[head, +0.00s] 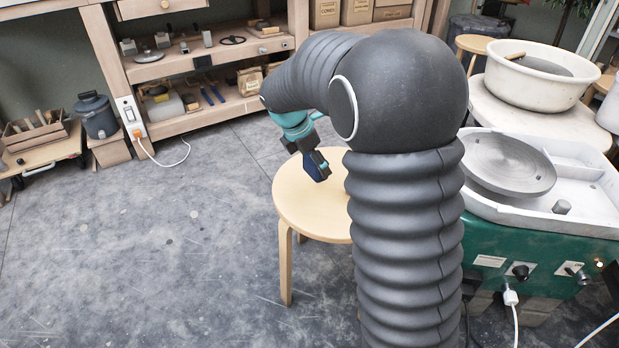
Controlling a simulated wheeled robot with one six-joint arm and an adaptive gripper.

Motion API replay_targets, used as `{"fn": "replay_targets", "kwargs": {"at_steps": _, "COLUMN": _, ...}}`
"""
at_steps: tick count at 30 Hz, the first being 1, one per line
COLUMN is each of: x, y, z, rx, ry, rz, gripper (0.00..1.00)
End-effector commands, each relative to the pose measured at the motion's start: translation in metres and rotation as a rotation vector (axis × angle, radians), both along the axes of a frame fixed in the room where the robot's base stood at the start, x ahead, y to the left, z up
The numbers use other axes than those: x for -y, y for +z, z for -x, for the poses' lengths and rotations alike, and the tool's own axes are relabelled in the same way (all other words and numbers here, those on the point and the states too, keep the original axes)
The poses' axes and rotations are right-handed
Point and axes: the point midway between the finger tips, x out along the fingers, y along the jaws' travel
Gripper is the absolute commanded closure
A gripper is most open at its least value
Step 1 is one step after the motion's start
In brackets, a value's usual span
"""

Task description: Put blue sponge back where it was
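My gripper (315,165) is over the round wooden stool (302,212), at the middle of the head view. A dark blue piece, which looks like the blue sponge (311,173), shows between its dark fingers, and the gripper appears shut on it. The fingers and my arm hide much of the sponge. It appears to be held above the stool top, but the height of the gap is hard to tell. The visible part of the stool top is bare, and my arm hides its right side.
A pottery wheel (508,165) with a white splash tray stands at right, with a white basin (540,78) behind it. Wooden shelves (215,112) with tools stand at the back. A grey lidded bucket (97,117) is at left. The grey floor at left is clear.

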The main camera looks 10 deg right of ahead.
Motion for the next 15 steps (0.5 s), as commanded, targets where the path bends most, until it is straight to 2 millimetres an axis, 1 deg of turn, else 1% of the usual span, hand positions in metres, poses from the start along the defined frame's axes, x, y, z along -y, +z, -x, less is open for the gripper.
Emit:
{"fn": "replay_targets", "kwargs": {"at_steps": 1, "x": -0.006, "y": -0.004, "z": -0.001, "rx": -0.001, "ry": 0.003, "rz": 0.000, "gripper": 0.62}}
{"fn": "replay_targets", "kwargs": {"at_steps": 3, "x": -0.010, "y": -0.007, "z": -0.003, "rx": -0.001, "ry": 0.000, "rz": 0.000, "gripper": 0.62}}
{"fn": "replay_targets", "kwargs": {"at_steps": 8, "x": -0.013, "y": -0.014, "z": -0.003, "rx": -0.001, "ry": -0.002, "rz": 0.000, "gripper": 0.62}}
{"fn": "replay_targets", "kwargs": {"at_steps": 15, "x": -0.012, "y": -0.045, "z": -0.003, "rx": -0.002, "ry": -0.001, "rz": 0.002, "gripper": 0.62}}
